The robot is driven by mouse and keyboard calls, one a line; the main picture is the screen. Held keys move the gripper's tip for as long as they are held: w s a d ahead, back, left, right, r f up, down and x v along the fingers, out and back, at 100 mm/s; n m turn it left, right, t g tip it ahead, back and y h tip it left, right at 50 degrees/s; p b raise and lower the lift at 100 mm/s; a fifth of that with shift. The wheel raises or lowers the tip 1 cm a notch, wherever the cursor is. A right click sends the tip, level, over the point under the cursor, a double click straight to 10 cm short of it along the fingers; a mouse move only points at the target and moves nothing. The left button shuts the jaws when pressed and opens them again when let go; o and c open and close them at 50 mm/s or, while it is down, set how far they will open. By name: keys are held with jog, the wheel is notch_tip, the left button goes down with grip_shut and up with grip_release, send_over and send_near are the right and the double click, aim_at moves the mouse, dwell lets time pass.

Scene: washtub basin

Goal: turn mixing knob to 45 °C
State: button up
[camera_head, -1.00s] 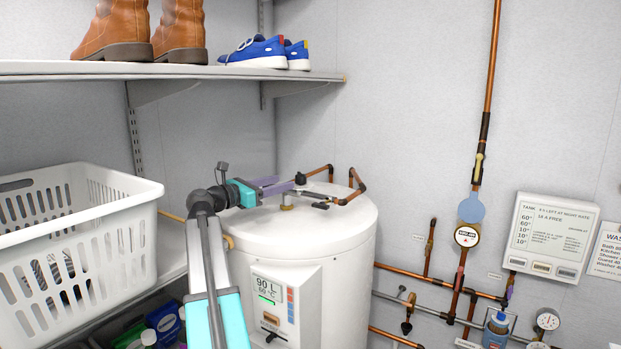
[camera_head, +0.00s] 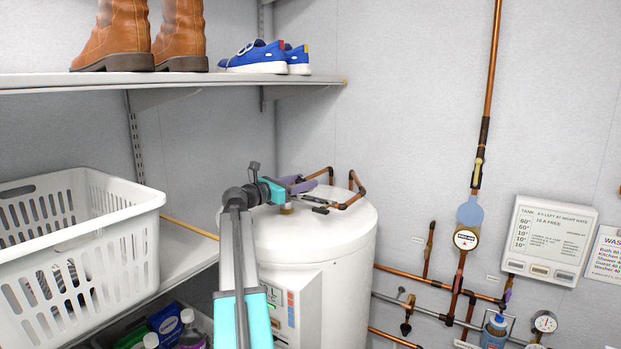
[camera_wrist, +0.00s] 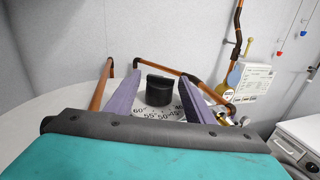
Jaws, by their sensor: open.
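The black mixing knob (camera_wrist: 159,90) stands on a white dial plate (camera_wrist: 166,113) in the wrist view. My gripper (camera_wrist: 160,78) is open, with one purple finger on each side of the knob. I see gaps beside the knob, and contact cannot be told. In the head view my gripper (camera_head: 303,183) is over the top of the white tank (camera_head: 330,255). The knob cannot be made out clearly there. The pointer's exact setting is not readable.
Copper pipes (camera_head: 357,190) rise from the tank top close to my gripper. A shelf (camera_head: 180,78) with boots and blue shoes is above left. A white basket (camera_head: 75,235) stands at left. Wall pipes and a panel (camera_head: 548,240) are at right.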

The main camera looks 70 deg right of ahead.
jog(key=shift+p+x, duration=0.4)
jog(key=shift+x, duration=1.55)
jog(key=c, duration=1)
jog(key=shift+m+g+y, duration=0.3)
jog(key=shift+g, duration=0.1)
jog(key=shift+s+a+m+g+y+p, duration=0.1)
jog(key=shift+s+m+g+y+p, duration=0.05)
jog(key=shift+m+g+y, duration=0.6)
jog(key=shift+s+a+m+g+y+p, duration=0.1)
jog(key=shift+s+m+g+y+p, duration=0.1)
jog(key=shift+m+g+y, duration=0.5)
jog(key=shift+s+a+m+g+y+p, duration=0.2)
jog(key=shift+a+m+g+y, duration=0.05)
jog(key=shift+m+g+y, duration=0.5)
jog(key=shift+s+a+m+g+y+p, duration=0.25)
jog(key=shift+m+g+y, duration=0.25)
jog(key=shift+g+y, duration=0.25)
jog(key=shift+a, duration=0.1)
